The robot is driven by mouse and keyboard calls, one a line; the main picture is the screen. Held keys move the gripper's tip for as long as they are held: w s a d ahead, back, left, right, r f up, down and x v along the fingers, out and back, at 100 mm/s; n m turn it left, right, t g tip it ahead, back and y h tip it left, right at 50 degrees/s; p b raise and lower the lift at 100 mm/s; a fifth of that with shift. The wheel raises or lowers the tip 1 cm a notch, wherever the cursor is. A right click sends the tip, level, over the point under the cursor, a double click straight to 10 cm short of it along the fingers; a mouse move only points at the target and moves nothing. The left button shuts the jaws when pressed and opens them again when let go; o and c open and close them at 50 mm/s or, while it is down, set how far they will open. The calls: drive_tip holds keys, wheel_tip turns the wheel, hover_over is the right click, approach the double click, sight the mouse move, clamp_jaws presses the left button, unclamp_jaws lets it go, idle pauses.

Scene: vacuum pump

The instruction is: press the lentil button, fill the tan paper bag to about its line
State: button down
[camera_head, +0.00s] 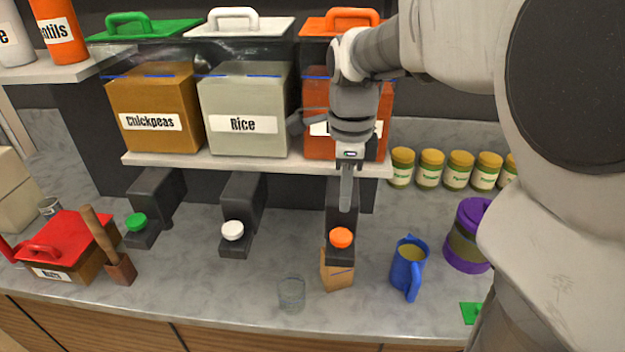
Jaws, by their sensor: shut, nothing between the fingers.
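The orange button (341,237) sits on the front of the dark spout under the right-hand dispenser bin (316,95). That bin has an orange lid, and its label is mostly hidden by my arm. My gripper (346,208) points down with its fingers shut and empty, just above and behind the orange button in the picture; I cannot tell whether it touches anything. The tan paper bag (338,275) stands on the counter under that spout. Its upper part is hidden by the spout, a dark line shows on its front, and its fill level is not visible.
Chickpeas (152,90) and Rice (243,85) bins stand left, with green (136,221) and white (232,231) buttons. A glass (292,294) stands left of the bag, a blue jug (408,265) right. Several yellow-lidded jars (429,170) line the back right. A red-lidded box (65,245) sits left.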

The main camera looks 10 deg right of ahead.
wheel_tip(320, 180, up, 4)
drive_tip(key=shift+a+f, duration=0.1)
drive_tip(key=shift+f, duration=0.1)
drive_tip(key=s+a+f+n+t+b, duration=0.1)
drive_tip(key=s+f+n+t, duration=0.1)
drive_tip(key=s+n, duration=0.5)
drive_tip(key=s+a+f+n+t+b, duration=0.1)
drive_tip(key=s+n, duration=0.5)
drive_tip(key=n, duration=0.8)
drive_tip(key=f+t+b, duration=0.1)
drive_tip(key=t, duration=0.1)
drive_tip(key=shift+s+f+n+t, duration=0.3)
drive_tip(key=shift+s+f, duration=0.1)
